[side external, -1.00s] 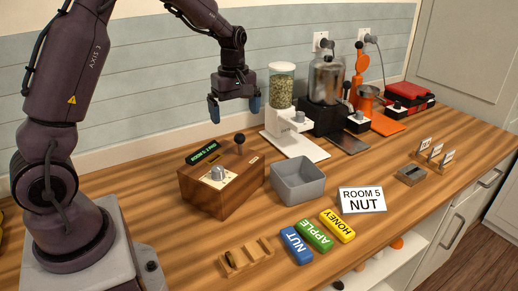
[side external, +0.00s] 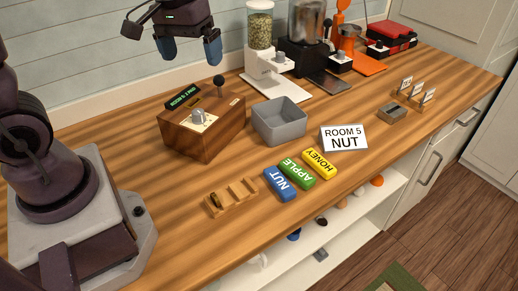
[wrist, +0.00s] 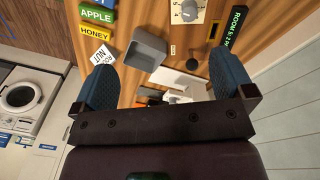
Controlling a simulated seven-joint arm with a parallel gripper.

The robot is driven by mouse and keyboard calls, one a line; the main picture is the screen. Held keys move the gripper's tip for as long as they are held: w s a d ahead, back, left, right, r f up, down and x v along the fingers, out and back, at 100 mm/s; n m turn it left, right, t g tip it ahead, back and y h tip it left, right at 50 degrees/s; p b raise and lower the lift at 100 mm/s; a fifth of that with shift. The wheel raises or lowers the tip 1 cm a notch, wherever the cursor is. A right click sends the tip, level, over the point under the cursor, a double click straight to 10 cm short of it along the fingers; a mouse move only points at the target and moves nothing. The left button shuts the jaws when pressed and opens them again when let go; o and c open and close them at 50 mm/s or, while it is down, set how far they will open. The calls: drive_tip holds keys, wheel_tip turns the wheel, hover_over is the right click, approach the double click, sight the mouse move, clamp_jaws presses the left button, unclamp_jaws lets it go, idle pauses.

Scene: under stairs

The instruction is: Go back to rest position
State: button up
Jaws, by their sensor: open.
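My gripper (side external: 190,48) is open and empty, raised in the air above the back of the counter, behind and above the wooden box (side external: 202,132) with a knob, a black lever and a green display. In the wrist view, the two blue fingertips (wrist: 160,85) stand wide apart with nothing between them. Below them in that view are the grey bin (wrist: 147,50) and the wooden box's panel (wrist: 190,12). My gripper touches nothing in view.
On the counter stand a grey bin (side external: 279,128), a "ROOM 5 NUT" card (side external: 343,138), blue, green and yellow labelled blocks (side external: 297,172), a slotted wooden rack (side external: 232,199), a pellet dispenser (side external: 261,45) and an orange juicer (side external: 347,45).

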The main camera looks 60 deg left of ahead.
drive_tip(key=s+d+r+m+t, duration=0.4)
drive_tip(key=s+d+r+m, duration=0.2)
drive_tip(key=s, duration=0.4)
drive_tip(key=shift+d+r, duration=0.3)
drive_tip(key=shift+d, duration=0.45)
